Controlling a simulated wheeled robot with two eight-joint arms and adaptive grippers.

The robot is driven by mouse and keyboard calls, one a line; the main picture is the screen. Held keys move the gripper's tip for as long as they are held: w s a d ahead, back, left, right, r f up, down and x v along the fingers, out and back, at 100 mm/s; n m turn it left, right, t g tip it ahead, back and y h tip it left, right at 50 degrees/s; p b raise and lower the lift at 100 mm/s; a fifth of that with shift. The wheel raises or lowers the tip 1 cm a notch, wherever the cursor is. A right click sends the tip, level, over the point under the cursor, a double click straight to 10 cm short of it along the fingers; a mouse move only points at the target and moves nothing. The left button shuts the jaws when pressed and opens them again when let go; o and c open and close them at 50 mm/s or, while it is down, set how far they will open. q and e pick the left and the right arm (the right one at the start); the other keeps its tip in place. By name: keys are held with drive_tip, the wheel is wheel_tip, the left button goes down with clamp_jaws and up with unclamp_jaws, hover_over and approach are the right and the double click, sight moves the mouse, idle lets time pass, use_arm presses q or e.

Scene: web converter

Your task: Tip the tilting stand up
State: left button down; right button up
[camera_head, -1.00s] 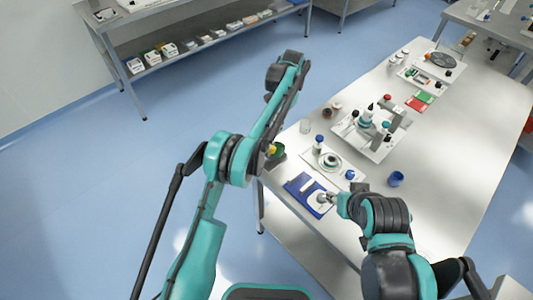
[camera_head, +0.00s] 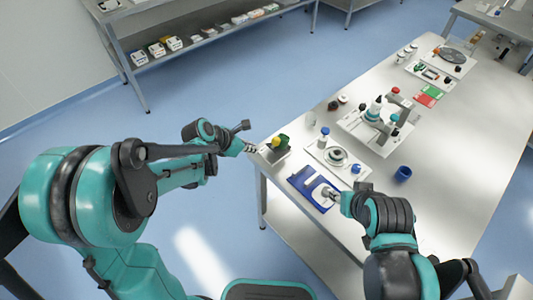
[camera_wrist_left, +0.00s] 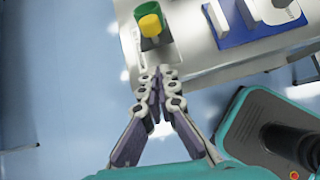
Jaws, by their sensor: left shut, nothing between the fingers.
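No part is clearly recognisable as the tilting stand. A small grey block (camera_head: 273,156) with a green round part (camera_head: 285,141) and a yellow knob (camera_head: 275,143) stands at the table's near left corner. In the left wrist view the yellow knob (camera_wrist_left: 150,25) is just beyond my fingertips. My left gripper (camera_head: 251,148) is shut and empty, just off the table edge beside the block; it also shows in the left wrist view (camera_wrist_left: 158,76). My right gripper (camera_head: 330,194) is at a white U-shaped piece (camera_head: 314,185) on a blue plate (camera_head: 301,180); its fingers are too small to read.
A white board with a round dish (camera_head: 337,154) and blue-capped bottles lies behind the blue plate. A blue cup (camera_head: 403,173) stands to the right. Farther back is a white tray (camera_head: 350,124) with bottles. The front right of the table is clear.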

sight(280, 142)
use_arm(q)
drive_tip(key=shift+n, duration=0.7)
drive_tip(key=b+x, duration=0.4)
drive_tip(key=x, duration=0.5)
drive_tip(key=shift+d+f, duration=0.1)
drive_tip(key=shift+f, duration=0.1)
